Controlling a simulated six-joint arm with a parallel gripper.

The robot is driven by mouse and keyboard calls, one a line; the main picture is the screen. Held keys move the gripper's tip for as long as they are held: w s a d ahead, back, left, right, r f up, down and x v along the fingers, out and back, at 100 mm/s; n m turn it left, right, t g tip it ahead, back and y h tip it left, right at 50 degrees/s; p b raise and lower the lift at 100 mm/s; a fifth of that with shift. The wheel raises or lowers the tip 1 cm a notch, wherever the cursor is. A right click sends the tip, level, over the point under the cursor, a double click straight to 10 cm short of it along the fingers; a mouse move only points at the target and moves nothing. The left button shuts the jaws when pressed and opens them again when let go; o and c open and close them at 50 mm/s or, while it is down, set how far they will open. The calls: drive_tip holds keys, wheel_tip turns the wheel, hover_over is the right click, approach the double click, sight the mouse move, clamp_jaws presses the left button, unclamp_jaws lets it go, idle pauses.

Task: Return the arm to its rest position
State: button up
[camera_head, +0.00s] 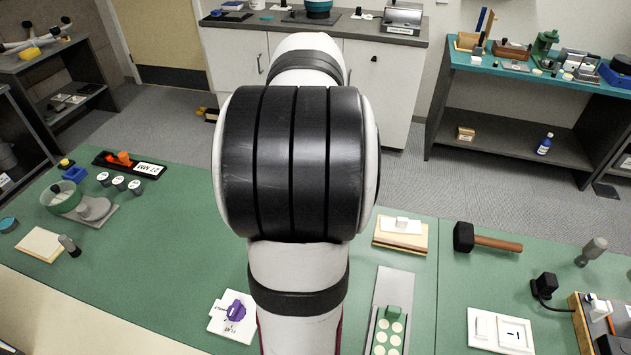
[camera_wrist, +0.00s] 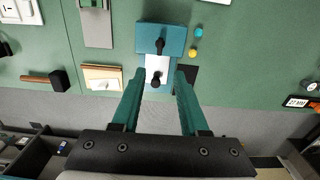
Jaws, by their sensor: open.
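My arm (camera_head: 300,165) rises through the middle of the head view and hides part of the green bench (camera_head: 160,270). My gripper is hidden in that view. In the wrist view my gripper (camera_wrist: 159,74) has two teal fingers spread apart with nothing clamped between them. Beyond and between the fingertips lie a teal block (camera_wrist: 150,38) with a black knob and a white piece (camera_wrist: 158,63) with a dark knob. I cannot tell how high the fingers are above them.
A mallet (camera_head: 490,240), a board with a white block (camera_head: 402,234), a grey tray (camera_head: 380,300) and a white plate (camera_head: 500,328) lie right of my arm. A green bowl (camera_head: 62,197) and a black tray (camera_head: 130,165) are left. Bare bench lies between.

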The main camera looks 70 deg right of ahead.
drive_tip(key=shift+r, duration=0.45)
drive_tip(key=w+a+n, duration=0.4)
drive_tip(key=w+a, duration=0.5)
drive_tip(key=a, duration=0.2)
drive_tip(key=w+a+f+n+y, duration=0.15)
drive_tip(key=a+n, duration=0.25)
drive_tip(key=a, duration=1.2)
drive_tip(key=s+a+f+n, duration=0.3)
drive_tip(key=s+a, duration=0.3)
drive_tip(key=a, duration=0.5)
drive_tip(key=shift+s+a+f+n, duration=0.25)
drive_tip(key=shift+s+n, duration=0.1)
drive_tip(key=shift+n, duration=0.25)
